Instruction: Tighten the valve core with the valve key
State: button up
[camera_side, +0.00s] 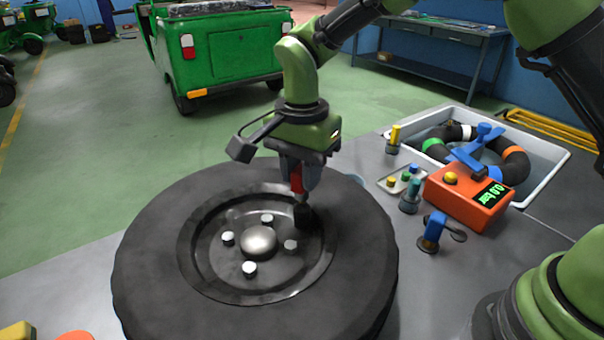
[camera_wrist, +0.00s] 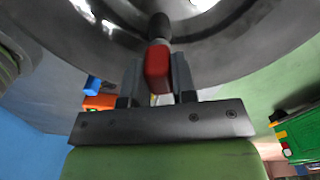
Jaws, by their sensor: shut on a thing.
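The valve key has a red handle (camera_side: 297,180) and a dark lower end (camera_side: 303,214); it also shows in the wrist view (camera_wrist: 158,67). My gripper (camera_side: 300,178) is shut on the red handle and points down over the wheel's right inner side. In the wrist view my gripper's fingers (camera_wrist: 157,75) stand on both sides of the handle. The wheel, with a black tyre (camera_side: 150,260) and a dark steel rim (camera_side: 205,262), lies flat on the grey bench. The key's lower end is at the rim. The valve core is hidden, and I cannot tell whether the key touches it.
Right of the tyre are an orange gauge box (camera_side: 465,200) reading about 0.0 bar, a small tray (camera_side: 390,191) of coloured caps and a blue tool (camera_side: 432,232). A white basin (camera_side: 555,165) holds a patched black tube. A green rickshaw (camera_side: 225,55) stands behind.

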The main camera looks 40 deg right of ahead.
jog(key=shift+r, duration=2.55)
